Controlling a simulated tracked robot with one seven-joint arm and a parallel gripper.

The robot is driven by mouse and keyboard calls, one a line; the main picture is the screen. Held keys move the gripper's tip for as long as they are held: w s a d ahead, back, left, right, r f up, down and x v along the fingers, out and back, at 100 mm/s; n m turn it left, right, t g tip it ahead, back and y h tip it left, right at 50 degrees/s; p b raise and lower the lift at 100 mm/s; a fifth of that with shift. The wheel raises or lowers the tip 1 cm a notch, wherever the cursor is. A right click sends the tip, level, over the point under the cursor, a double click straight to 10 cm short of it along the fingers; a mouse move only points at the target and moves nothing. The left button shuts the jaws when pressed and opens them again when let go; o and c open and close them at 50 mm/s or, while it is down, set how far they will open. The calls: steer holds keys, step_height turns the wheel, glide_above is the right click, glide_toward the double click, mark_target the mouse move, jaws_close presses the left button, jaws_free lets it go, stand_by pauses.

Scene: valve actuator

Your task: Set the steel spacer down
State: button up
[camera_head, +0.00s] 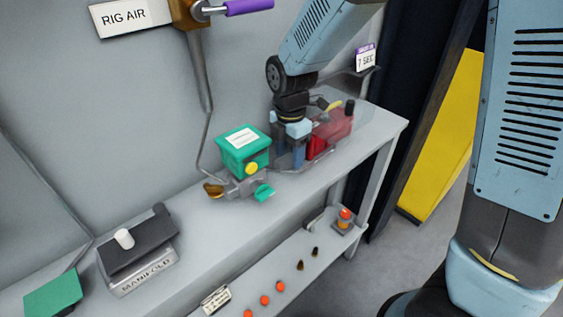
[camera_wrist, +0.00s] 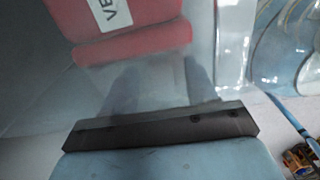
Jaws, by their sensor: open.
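My gripper (camera_head: 291,160) points down over the bench, just left of a red box (camera_head: 334,127). Its two blue fingers are apart, and I see nothing held between them. Their tips are close to the bench top, but I cannot tell whether they touch it. I cannot make out the steel spacer for certain in either view. In the wrist view, the red box (camera_wrist: 130,28) with a white label is at the top, with a plain grey surface below it. A dark bar of my own gripper crosses the lower part of that view and hides what is under it.
A green-topped actuator (camera_head: 243,148) with a yellow knob stands close left of my gripper on the bench (camera_head: 195,228). A manifold block (camera_head: 138,255) is farther left. A lower shelf (camera_head: 262,278) holds several small parts. The bench between actuator and manifold is mostly clear.

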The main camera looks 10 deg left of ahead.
jaws_close()
stand_by(0.4)
